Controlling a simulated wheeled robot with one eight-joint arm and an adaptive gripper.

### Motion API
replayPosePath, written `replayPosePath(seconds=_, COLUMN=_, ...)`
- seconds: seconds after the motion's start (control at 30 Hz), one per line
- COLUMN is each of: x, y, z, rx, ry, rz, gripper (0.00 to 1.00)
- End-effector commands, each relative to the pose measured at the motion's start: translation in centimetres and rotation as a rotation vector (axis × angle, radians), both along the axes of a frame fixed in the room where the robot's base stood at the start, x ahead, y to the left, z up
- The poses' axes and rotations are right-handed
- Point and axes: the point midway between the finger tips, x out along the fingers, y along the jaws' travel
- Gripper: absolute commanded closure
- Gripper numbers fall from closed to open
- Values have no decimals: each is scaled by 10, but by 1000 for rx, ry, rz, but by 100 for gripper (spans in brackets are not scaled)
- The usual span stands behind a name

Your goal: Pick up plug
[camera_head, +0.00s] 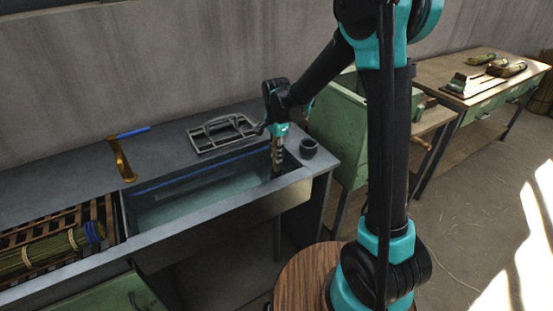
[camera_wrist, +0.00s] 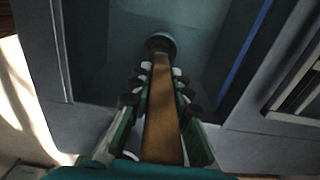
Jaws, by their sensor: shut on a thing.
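The plug is a long brown rod with a dark round end (camera_wrist: 160,43). It stands in the right end of the sink basin (camera_head: 190,199), which appears to hold bluish water. My gripper (camera_head: 277,160) points down into that end of the basin. In the wrist view my gripper (camera_wrist: 160,82) has its fingers on both sides of the brown rod and is shut on it. The dark end shows beyond the fingertips, toward the basin floor. I cannot tell whether it sits in the drain or is lifted off it.
A straw bundle (camera_head: 45,250) lies on a slatted rack at far left.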

Motion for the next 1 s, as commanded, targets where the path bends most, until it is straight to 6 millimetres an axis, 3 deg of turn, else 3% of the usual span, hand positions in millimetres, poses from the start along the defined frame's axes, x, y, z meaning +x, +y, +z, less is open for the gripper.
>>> replayPosePath(seconds=0.6, x=0, y=0, z=147, rx=0, ry=0, rz=0, gripper=100)
replayPosePath(seconds=0.8, x=0, y=0, z=173, rx=0, ry=0, rz=0, gripper=100)
replayPosePath(seconds=1.0, x=0, y=0, z=181, rx=0, ry=0, rz=0, gripper=100)
